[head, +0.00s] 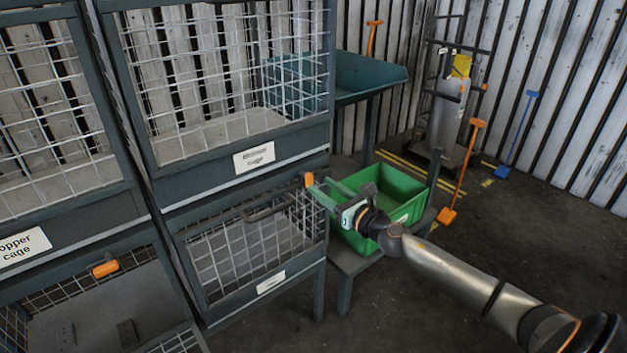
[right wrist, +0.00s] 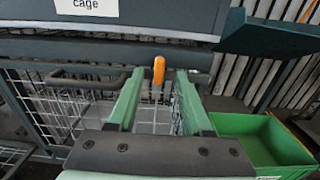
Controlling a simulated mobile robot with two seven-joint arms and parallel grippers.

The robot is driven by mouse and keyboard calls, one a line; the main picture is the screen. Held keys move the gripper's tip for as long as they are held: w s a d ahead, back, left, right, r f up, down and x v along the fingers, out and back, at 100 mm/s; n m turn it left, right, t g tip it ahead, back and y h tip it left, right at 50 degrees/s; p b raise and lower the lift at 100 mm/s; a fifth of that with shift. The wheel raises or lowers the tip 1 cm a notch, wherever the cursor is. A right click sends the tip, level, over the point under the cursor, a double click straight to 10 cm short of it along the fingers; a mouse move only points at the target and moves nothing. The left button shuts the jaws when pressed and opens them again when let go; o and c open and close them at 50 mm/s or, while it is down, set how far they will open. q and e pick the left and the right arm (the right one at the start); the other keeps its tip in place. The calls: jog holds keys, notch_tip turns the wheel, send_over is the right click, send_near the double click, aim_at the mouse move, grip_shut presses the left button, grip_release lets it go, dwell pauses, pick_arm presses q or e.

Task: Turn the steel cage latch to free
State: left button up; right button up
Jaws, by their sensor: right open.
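An orange latch (head: 309,179) sits at the top right corner of the lower wire-mesh cage door (head: 250,245). The label on that door is too small to read, so I cannot confirm that it is the steel cage. In the right wrist view the latch (right wrist: 159,70) stands upright between the lines of the two pale green fingers, near their tips. My right gripper (head: 322,187) is open, with its fingertips close to the latch; I cannot tell whether they touch it. A dark bar handle (head: 268,208) is on the door's top edge. My left gripper is not in view.
A green bin (head: 385,195) stands right of the cage, close to my right wrist. The bronze cage (head: 225,90) is above. Another orange latch (head: 105,266) lies horizontal at lower left. A teal tray (head: 370,75) stands behind.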

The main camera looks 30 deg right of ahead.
aim_at(311, 179)
jog(key=shift+w+a, duration=0.2)
jog(key=shift+w, duration=2.05)
jog(key=shift+c, duration=0.3)
grip_shut()
